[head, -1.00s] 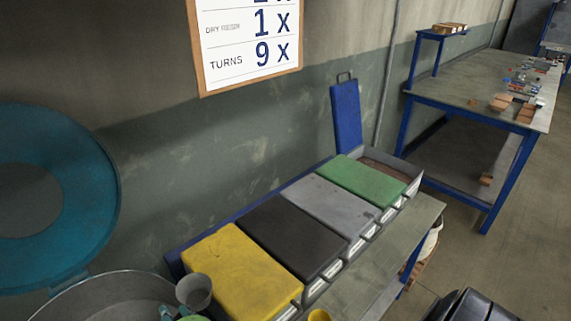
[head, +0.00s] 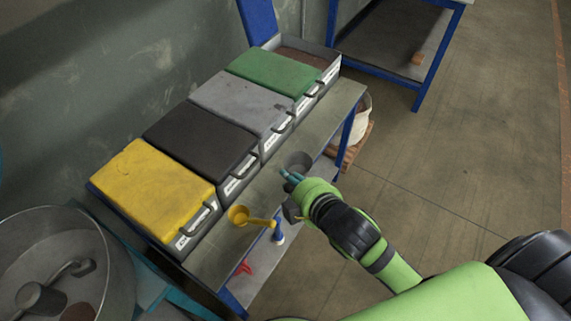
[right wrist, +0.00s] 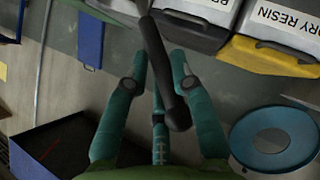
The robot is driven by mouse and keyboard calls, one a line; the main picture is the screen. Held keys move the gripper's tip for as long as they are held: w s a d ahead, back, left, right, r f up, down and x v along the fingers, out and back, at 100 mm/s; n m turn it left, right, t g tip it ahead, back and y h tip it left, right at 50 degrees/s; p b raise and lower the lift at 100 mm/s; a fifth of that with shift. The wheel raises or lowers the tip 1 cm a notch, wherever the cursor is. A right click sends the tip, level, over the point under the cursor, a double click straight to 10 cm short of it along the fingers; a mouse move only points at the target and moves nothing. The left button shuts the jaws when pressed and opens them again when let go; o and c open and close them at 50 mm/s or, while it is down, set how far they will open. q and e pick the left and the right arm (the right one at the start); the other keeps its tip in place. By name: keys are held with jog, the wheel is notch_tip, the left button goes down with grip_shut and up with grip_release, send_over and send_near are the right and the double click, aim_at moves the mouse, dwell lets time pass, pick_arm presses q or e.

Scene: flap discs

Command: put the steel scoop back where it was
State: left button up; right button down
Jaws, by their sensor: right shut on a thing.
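My right gripper (head: 288,180) has its teal fingers shut on the steel scoop. The scoop's grey cup (head: 298,161) shows just beyond the fingers, near the front edge of the bench (head: 322,120). In the right wrist view the scoop's dark handle (right wrist: 160,60) runs between the fingers (right wrist: 158,88); its cup is not clear there. I cannot tell whether the scoop touches the bench. A yellow scoop (head: 240,216) lies nearer, at the bench's front edge. My left gripper is not in view.
Bins with yellow (head: 152,190), black (head: 200,138), grey (head: 240,100) and green (head: 275,73) lids line the bench. The far bin (head: 308,52) is open, with brown contents. A metal drum (head: 50,225) stands at left. A white bucket (head: 362,112) stands beyond the bench.

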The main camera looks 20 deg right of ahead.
jog(key=w+a+f+p, duration=0.1)
jog(key=w+a+f, duration=0.1)
jog(key=w+f, duration=0.7)
jog(key=shift+w+a+f, duration=0.3)
jog(key=shift+a+f, duration=0.05)
jog(key=shift+f, duration=1.35)
jog(key=shift+f, duration=0.15)
jog(key=c, duration=1.1)
grip_release()
jog(key=shift+o, duration=0.2)
